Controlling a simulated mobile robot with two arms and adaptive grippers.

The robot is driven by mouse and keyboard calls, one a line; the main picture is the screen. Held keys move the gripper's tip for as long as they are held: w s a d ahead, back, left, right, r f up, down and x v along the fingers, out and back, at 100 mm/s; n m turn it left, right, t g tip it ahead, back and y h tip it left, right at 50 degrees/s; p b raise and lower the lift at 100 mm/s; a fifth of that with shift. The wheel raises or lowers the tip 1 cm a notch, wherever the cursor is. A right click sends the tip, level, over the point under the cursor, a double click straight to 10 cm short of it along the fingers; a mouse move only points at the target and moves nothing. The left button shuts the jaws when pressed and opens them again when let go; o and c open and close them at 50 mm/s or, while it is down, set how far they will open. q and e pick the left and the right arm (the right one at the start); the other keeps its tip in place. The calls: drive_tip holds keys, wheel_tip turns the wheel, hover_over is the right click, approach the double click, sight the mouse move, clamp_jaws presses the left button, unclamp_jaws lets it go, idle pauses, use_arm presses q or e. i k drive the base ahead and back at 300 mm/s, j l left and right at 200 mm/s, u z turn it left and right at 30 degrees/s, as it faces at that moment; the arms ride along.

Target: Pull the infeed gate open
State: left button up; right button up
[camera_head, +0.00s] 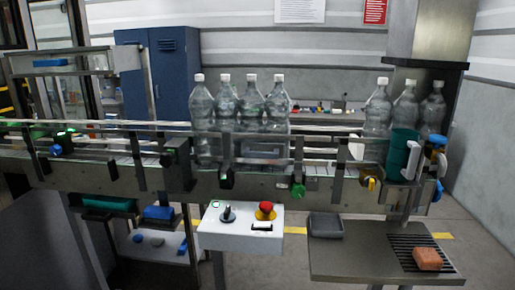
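Neither of my grippers shows in the head view. The infeed gate cannot be picked out for certain. A clear-panelled metal frame with a blue bar (50,63) stands over the left part of the conveyor (240,182). Several clear bottles with white caps (238,110) stand in a row at the middle of the conveyor, behind its guide rails. More bottles (404,103) stand near the right end. A teal cylinder (401,153) and a white part with blue (436,152) sit at the conveyor's right end.
A white control box (240,240) with a black knob and red button is in front. A steel side table (350,262) holds a grey tray (326,225) and an orange-brown block (428,259). A shelf with blue items (158,214) is at lower left. A blue cabinet (157,75) stands behind.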

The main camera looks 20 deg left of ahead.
sight(168, 159)
drive_tip(key=u, duration=1.2)
